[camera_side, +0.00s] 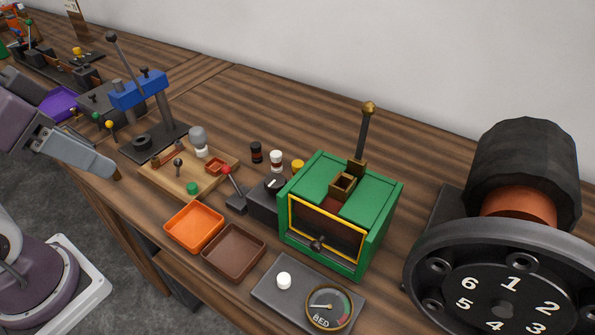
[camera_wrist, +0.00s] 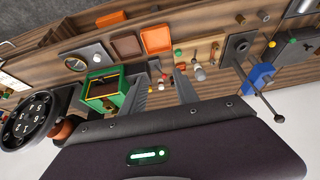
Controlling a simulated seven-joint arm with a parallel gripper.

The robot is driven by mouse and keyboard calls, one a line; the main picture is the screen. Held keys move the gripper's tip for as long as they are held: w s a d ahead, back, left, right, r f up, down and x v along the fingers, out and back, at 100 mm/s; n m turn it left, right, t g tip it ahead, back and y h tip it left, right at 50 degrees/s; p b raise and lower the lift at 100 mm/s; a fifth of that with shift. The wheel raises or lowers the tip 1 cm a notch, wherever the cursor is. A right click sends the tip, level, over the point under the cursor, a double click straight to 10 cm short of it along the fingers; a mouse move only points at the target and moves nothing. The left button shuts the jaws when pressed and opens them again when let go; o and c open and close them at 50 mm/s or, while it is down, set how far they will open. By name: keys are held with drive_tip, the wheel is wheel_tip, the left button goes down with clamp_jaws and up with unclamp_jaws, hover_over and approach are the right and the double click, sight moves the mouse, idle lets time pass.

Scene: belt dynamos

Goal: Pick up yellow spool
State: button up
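The yellow spool (camera_side: 298,166) stands on the wooden bench at the end of a short row, beside a white spool (camera_side: 276,160) and a dark spool (camera_side: 256,152). The green box partly hides its lower side. My gripper (camera_side: 112,174) is at the left in the side view, well apart from the spools. In the wrist view its two grey fingers (camera_wrist: 162,80) are spread apart, and I see nothing held between them. The spools are too small there for me to pick out the yellow one surely.
A green box (camera_side: 378,192) with an upright lever stands right of the spools. A black knob block (camera_side: 268,196) with a red-tipped lever is in front. An orange tray (camera_side: 193,228), a brown tray (camera_side: 234,251), a wooden board (camera_side: 160,181) and a blue press (camera_side: 138,91) stand nearby. Bench behind the spools is clear.

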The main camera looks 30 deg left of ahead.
drive_tip(key=o, duration=0.3)
